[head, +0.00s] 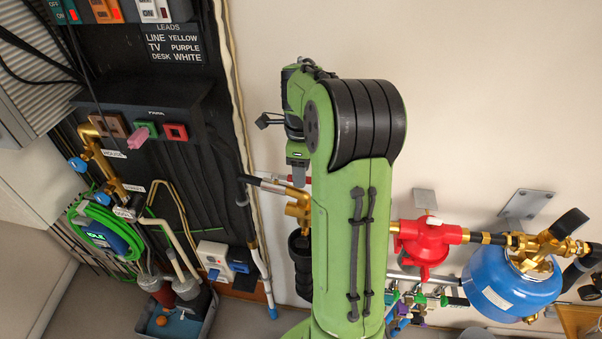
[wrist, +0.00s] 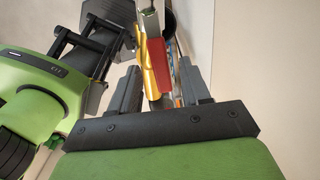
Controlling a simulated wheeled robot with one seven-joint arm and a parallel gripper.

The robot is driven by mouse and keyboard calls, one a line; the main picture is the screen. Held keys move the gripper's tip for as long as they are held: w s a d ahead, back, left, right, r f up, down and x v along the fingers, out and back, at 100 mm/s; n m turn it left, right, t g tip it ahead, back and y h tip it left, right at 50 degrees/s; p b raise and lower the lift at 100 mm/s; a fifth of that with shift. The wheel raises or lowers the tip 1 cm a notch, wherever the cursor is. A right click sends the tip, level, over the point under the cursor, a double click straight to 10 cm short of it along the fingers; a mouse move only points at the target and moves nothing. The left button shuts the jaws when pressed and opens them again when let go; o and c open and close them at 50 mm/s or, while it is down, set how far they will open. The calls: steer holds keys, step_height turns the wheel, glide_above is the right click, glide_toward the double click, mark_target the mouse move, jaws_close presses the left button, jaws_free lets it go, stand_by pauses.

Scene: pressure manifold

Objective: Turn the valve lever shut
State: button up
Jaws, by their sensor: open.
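A brass valve (head: 297,204) sits on the wall pipework, partly hidden behind my green arm in the head view. A red lever (head: 308,180) shows just above it, mostly covered by the arm. In the wrist view the red lever (wrist: 184,76) and yellow brass body (wrist: 155,66) lie beyond and between my fingers. My gripper (wrist: 160,78) is open, with one grey finger on each side. The red lever looks close to the right finger; I cannot tell if they touch. In the head view my gripper (head: 297,160) points down, just above the valve.
A red regulator (head: 425,241) and a blue tank (head: 512,290) with a black-handled brass valve (head: 560,236) stand to the right. A dark panel (head: 185,145) with sockets and cables is on the left. Bare wall (head: 480,100) fills the upper right.

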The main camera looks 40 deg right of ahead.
steer(key=shift+w+f, duration=0.15)
steer(key=shift+f, duration=0.3)
steer(key=shift+c, duration=0.2)
steer(key=shift+r, duration=0.1)
jaws_close()
